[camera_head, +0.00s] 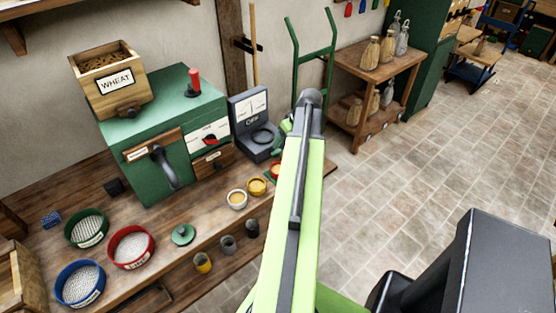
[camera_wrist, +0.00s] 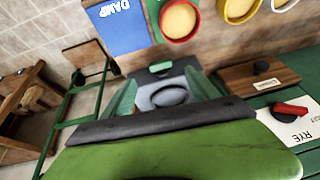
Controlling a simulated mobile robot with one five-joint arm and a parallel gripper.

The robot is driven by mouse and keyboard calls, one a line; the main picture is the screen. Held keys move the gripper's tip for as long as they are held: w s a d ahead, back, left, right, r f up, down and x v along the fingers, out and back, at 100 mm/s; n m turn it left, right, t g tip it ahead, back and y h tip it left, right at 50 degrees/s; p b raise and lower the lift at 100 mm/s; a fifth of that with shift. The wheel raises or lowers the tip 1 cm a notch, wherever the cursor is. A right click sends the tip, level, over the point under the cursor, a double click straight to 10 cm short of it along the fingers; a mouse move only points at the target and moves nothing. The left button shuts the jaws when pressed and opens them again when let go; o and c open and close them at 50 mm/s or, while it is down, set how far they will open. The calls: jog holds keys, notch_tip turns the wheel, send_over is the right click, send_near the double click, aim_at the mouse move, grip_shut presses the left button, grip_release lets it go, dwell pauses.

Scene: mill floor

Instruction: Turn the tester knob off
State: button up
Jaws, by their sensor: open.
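The tester (camera_head: 248,108) is a dark grey box with a white gauge panel and an "OFF" label, at the right end of the bench beside the green mill. A dark round ring (camera_head: 264,136) lies on its low front part. In the wrist view the tester (camera_wrist: 190,75) is below my gripper, with the ring (camera_wrist: 168,97) between the fingers. A small teal bar (camera_wrist: 160,67) sits at the tester's edge; I cannot tell whether it is the knob. My gripper (camera_wrist: 163,94) is open and empty, its green fingers apart over the tester. My arm hides the tester's right side in the head view.
The green mill (camera_head: 150,125) has its own red pointer (camera_head: 209,139) by a "RYE" label. Bowls (camera_head: 237,199), sieves (camera_head: 131,247) and cups stand along the bench. A green hand truck (camera_head: 298,75) and wooden shelf (camera_head: 352,66) stand behind.

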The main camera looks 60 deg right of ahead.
aim_at(277, 152)
jog(key=b+x, duration=0.6)
jog(key=x, duration=0.2)
jog(key=shift+s, duration=0.15)
jog(key=shift+f, duration=0.2)
jog(key=shift+r, duration=0.1)
jog(key=c, duration=1.3)
jog(key=shift+a+h, duration=0.2)
jog(key=shift+h, duration=0.3)
jog(key=shift+c, duration=0.4)
jog(key=shift+d, duration=0.1)
jog(key=o, duration=1.4)
jog(key=shift+w, duration=0.25)
